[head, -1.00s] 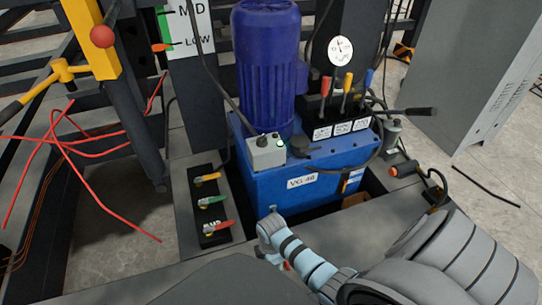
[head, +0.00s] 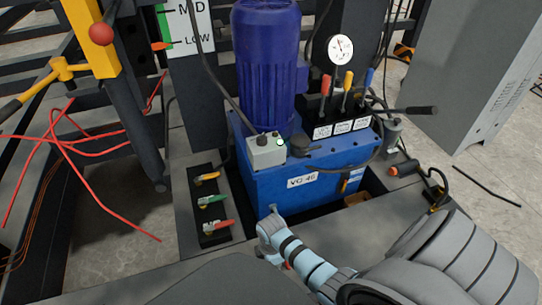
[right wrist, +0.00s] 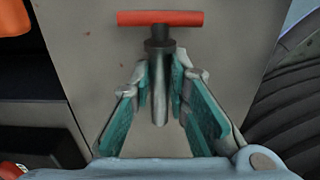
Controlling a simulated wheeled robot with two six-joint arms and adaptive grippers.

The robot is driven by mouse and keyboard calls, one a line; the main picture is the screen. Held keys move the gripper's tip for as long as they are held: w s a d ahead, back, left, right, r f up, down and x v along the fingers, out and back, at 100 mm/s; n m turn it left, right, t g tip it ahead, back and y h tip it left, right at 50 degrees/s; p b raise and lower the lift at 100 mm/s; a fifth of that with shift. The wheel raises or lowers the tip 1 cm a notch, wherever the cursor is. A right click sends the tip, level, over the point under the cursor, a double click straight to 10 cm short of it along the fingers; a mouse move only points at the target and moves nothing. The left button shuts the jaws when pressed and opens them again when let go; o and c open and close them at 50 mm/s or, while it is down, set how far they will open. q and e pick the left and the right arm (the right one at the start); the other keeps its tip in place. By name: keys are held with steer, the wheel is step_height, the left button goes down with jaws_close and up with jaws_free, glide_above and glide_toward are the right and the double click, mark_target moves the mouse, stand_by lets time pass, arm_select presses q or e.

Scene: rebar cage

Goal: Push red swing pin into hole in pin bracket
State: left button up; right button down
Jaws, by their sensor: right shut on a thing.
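In the right wrist view a red T-shaped handle (right wrist: 160,18) lies across the top, with a dark collar and a grey pin shaft (right wrist: 159,95) below it. My right gripper (right wrist: 160,72) has its teal-padded fingers on either side of the shaft and is shut on the pin. A small bit of red shows beside my right wrist in the head view, too little to identify. The right fingers are hidden there. No pin bracket or hole can be made out. My left gripper is not in view.
A blue hydraulic unit (head: 285,190) with a motor (head: 266,75) stands ahead. Yellow, green and red valve handles (head: 216,224) sit to its left. A grey cabinet (head: 470,70) stands at right.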

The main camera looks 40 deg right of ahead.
steer(key=shift+r, duration=0.15)
step_height(320, 180, up, 5)
steer(key=p, duration=0.3)
steer(key=shift+w+p, duration=0.1)
steer(key=shift+p, duration=0.3)
arm_select(q)
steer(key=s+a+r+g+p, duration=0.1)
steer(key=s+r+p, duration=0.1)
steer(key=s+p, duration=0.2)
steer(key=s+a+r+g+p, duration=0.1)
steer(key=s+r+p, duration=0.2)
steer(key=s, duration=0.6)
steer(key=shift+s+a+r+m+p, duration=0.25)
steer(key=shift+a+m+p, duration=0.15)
steer(key=shift+p, duration=0.6)
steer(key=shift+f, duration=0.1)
arm_select(e)
step_height(320, 180, up, 15)
